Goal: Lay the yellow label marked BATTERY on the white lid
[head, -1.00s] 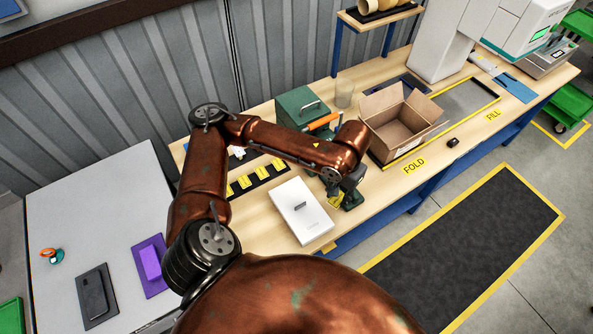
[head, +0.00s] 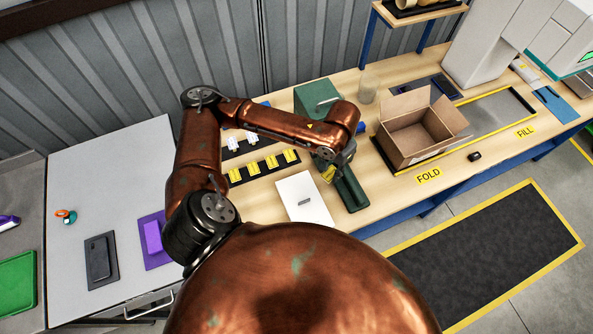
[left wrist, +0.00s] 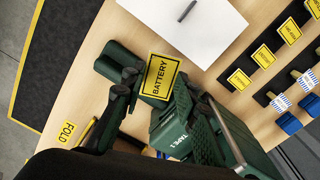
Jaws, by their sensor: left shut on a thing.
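The yellow BATTERY label (left wrist: 160,77) is between the fingers of my left gripper (left wrist: 155,85) in the left wrist view, its printed face toward the camera. In the head view the label (head: 328,174) shows as a small yellow patch under my left gripper (head: 333,164). The gripper is shut on it, above the bench. The white lid (head: 303,198) lies flat on the bench, just left of and nearer than the gripper; it also shows at the top of the left wrist view (left wrist: 185,25). The label is apart from the lid. My right gripper is in neither view.
A long dark green object (head: 351,190) lies right of the lid. A green box with a handle (head: 313,98) stands behind my arm. An open carton (head: 420,132) stands to the right.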

